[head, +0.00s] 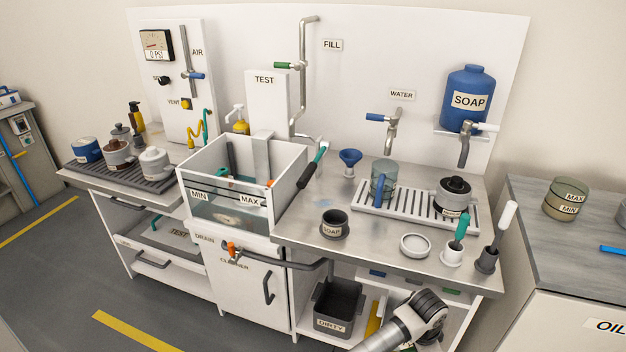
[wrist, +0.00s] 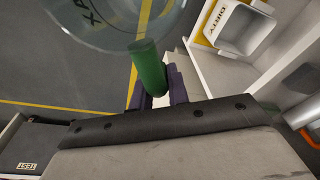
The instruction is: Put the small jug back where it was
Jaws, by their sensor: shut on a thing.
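In the wrist view my gripper (wrist: 157,93) is shut on the green handle of a clear jug (wrist: 95,22). The jug's round body is cut off by the top edge of that view, and part of a MAX mark shows on it. Floor with a yellow line shows below the jug. In the head view part of my arm shows at the bottom right, in front of the bench, and the held jug is out of view. Another clear jug with a blue handle (head: 382,183) stands on the drain rack (head: 405,208).
A lidded dark pot (head: 454,195) stands on the rack. A DIRTY bin (head: 337,308) is below. A tinted MAX/MIN container (head: 566,200) stands on the right counter.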

